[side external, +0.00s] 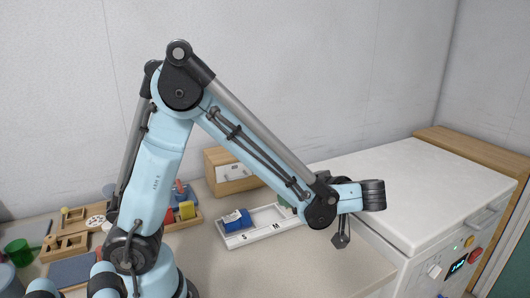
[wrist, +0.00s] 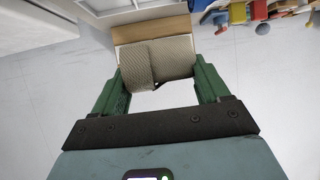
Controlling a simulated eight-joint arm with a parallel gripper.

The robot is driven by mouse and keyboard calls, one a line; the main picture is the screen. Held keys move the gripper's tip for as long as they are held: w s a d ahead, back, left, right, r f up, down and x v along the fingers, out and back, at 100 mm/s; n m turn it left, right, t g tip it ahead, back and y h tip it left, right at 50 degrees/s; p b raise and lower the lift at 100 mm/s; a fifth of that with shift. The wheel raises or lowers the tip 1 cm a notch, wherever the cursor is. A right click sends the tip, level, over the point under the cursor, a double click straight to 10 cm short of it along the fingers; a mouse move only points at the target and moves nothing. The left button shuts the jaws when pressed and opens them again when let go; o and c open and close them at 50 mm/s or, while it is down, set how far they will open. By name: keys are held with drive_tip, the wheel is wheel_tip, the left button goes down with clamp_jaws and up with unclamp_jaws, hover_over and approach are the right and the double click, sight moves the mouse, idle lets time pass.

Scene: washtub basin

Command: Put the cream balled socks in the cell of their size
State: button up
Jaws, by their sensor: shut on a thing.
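In the wrist view my gripper (wrist: 158,72) has its green fingers closed on the cream balled socks (wrist: 172,58), which have a ribbed, woven look. In the side view the fingers and the socks are hidden behind my arm. The white sorting tray (side external: 257,237) lies on the counter, with the letters S and M readable on its front. Blue balled socks (side external: 236,220) lie in the S cell. The M cell looks empty as far as it shows. The tray's right end is hidden by my arm, and a bit of green (side external: 286,211) shows there.
A wooden drawer box (side external: 226,172) stands behind the tray. A wooden tray with coloured blocks (side external: 186,211) is to the left, and small wooden organisers (side external: 66,243) lie farther left. A white appliance (side external: 425,190) stands to the right. The counter in front of the sorting tray is clear.

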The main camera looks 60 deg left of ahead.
drive_tip(key=shift+s+a+f, duration=0.1)
drive_tip(key=shift+s+a, duration=0.05)
drive_tip(key=shift+s, duration=0.45)
drive_tip(key=shift+s+a+f, duration=0.1)
drive_tip(key=shift+s, duration=0.5)
drive_tip(key=x, duration=0.4)
drive_tip(key=w+x, duration=0.1)
drive_tip(key=x, duration=0.7)
drive_tip(key=shift+w+a+f, duration=0.2)
drive_tip(key=shift+f, duration=2.2)
drive_tip(key=o, duration=0.8)
drive_tip(key=shift+o, duration=0.2)
